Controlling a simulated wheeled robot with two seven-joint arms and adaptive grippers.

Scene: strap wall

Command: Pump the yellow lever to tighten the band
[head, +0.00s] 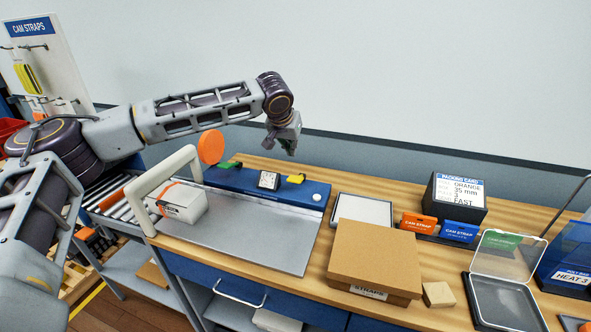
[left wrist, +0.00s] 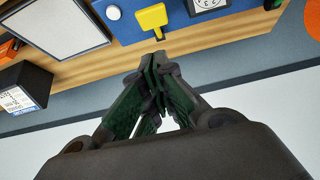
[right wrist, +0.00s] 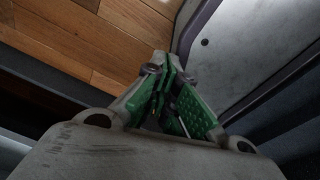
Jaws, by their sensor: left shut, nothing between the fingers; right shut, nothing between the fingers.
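The yellow lever (head: 296,179) sits on the blue strapping unit (head: 240,184) at the back of the bench, right of a small dial gauge (head: 268,181). In the left wrist view the yellow lever (left wrist: 151,19) lies just beyond my fingertips, apart from them. My left gripper (head: 291,150) hangs above and behind the lever, shut and empty. An orange band shows on the white parcel (head: 183,201) beside the cream arch (head: 165,177). A green lever (head: 230,164) is at the unit's left. My right gripper (right wrist: 160,65) is shut and empty, away from the bench over wooden floor.
A white-topped tray (head: 360,215), a cardboard box (head: 372,260), strap cards (head: 418,222) and a dark packing-card box (head: 457,203) stand to the right. A round orange disc (head: 211,147) rises near the arch.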

